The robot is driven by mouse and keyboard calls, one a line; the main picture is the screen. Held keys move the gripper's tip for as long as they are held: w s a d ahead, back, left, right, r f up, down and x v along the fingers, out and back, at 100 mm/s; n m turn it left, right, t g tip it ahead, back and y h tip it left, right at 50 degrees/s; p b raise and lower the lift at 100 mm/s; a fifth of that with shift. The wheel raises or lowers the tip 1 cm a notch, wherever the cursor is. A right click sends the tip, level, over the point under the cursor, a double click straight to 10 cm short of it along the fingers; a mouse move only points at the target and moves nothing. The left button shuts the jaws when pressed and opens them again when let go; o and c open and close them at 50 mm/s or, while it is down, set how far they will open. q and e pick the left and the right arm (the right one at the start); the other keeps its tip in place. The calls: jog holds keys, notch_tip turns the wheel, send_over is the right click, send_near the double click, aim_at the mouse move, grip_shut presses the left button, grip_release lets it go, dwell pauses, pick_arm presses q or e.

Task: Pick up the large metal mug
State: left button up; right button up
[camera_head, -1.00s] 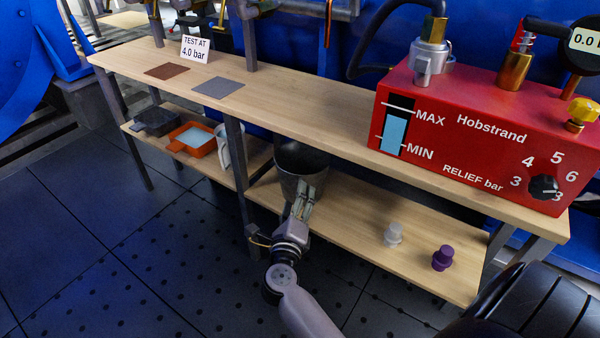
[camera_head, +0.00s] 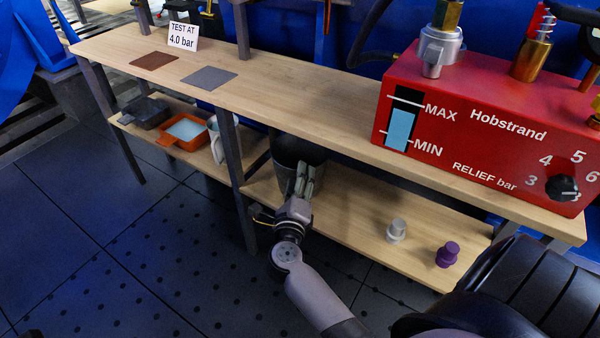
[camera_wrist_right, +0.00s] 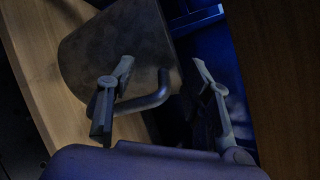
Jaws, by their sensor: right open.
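The large metal mug (camera_head: 284,166) is a dark grey cylinder on the lower shelf, just right of the middle table leg. My right gripper (camera_head: 304,175) is in front of the mug and hides part of its wall. In the right wrist view, the mug's body (camera_wrist_right: 112,48) fills the upper middle and its curved handle (camera_wrist_right: 148,102) points toward me. The right gripper (camera_wrist_right: 162,66) is open there, with one finger on each side of the handle. Contact with the handle cannot be told. My left gripper is not in view.
The upper board (camera_head: 300,102) overhangs the lower shelf (camera_head: 352,208). A grey-white piece (camera_head: 397,230) and a purple piece (camera_head: 447,255) stand on the shelf to the right. An orange tray (camera_head: 178,143) and a pale container (camera_head: 216,140) are left. A red box (camera_head: 470,140) stands above.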

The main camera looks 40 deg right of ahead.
jog(key=shift+s+f, duration=0.1)
jog(key=shift+f, duration=0.1)
grip_shut()
dwell(0.8)
